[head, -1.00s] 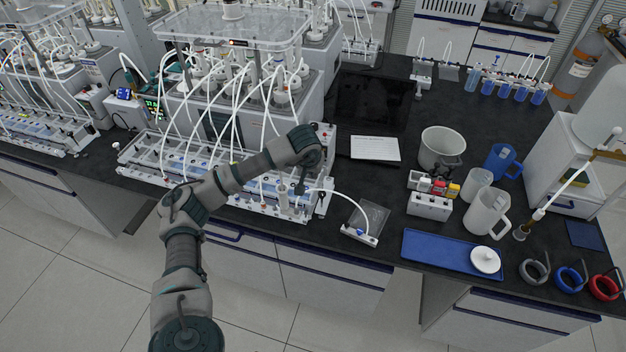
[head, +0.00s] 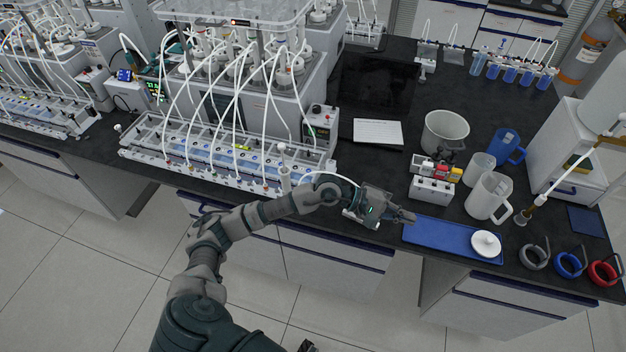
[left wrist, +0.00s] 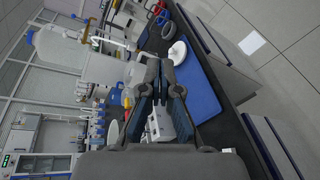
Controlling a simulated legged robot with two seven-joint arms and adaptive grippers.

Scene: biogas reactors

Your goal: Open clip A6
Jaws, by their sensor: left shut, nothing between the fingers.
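My left gripper (head: 408,216) is shut and empty, beside the left end of the blue tray in the head view. Its closed fingers also show in the left wrist view (left wrist: 162,75). The long rack (head: 215,160) in front of the middle reactor carries several white tubes with small fittings along it. I cannot read labels, so I cannot tell which clip is A6. A white tube runs from the rack's right end toward a small holder (head: 350,217), which my gripper mostly hides. My right gripper is not in view.
The blue tray (head: 430,235) holds a white lid (head: 486,244). Behind it stand a small block with coloured caps (head: 432,187), a white pot (head: 444,131) and jugs (head: 489,196). Coloured rings (head: 571,265) lie near the right front edge. Reactor tubes crowd the left.

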